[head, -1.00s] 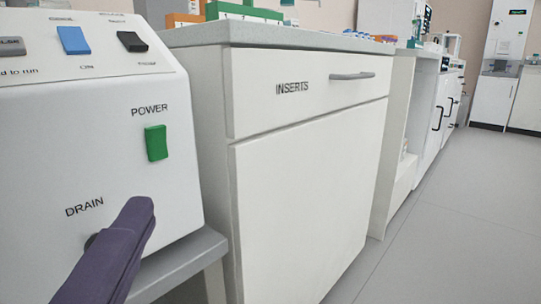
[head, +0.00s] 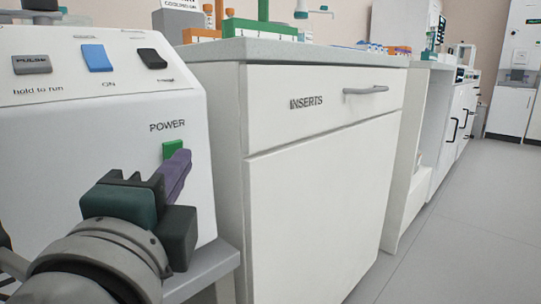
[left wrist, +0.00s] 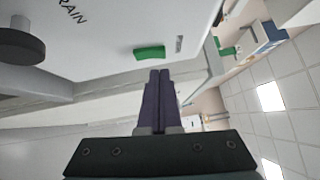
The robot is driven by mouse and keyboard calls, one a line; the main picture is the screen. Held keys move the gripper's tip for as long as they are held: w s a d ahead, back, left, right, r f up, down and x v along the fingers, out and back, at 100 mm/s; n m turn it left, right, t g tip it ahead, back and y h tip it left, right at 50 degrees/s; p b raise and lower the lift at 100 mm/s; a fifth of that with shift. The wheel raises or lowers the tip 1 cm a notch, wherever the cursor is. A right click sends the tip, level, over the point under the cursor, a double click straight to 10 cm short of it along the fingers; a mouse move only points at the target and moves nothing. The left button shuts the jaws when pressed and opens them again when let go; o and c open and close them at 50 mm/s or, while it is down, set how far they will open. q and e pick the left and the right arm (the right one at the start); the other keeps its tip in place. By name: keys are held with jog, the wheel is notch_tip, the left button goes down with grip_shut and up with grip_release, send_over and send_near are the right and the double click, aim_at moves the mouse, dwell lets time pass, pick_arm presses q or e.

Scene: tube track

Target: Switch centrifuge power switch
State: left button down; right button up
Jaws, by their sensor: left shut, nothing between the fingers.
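The white centrifuge (head: 60,130) stands at the left in the head view. Its green power switch (head: 172,149) sits on the side panel below the POWER label. My left gripper (head: 180,165) is shut and empty, its purple fingertips in front of the switch and hiding its lower part. In the left wrist view, the green switch (left wrist: 149,53) shows whole, just beyond the tips of the closed left gripper (left wrist: 159,72). I cannot tell whether the tips touch it. My right gripper is not in view.
Grey, blue (head: 97,58) and black buttons sit on the centrifuge's sloped top panel. A dark round drain knob (left wrist: 20,45) is on the side panel. A white cabinet labelled INSERTS (head: 315,170) stands to the right. The floor (head: 460,240) further right is clear.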

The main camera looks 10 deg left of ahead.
pick_arm(q)
jog(key=shift+w+a+r, duration=0.1)
jog(key=shift+w+a, duration=0.35)
jog(key=shift+a, duration=0.25)
jog(key=shift+a+r+p, duration=0.1)
jog(key=shift+r+p, duration=0.25)
jog(key=shift+p, duration=0.35)
jog(key=shift+w+a+f+n+g+p, duration=0.1)
jog(key=shift+n+g+p, duration=0.2)
jog(key=shift+p, duration=0.05)
jog(key=shift+f, duration=0.15)
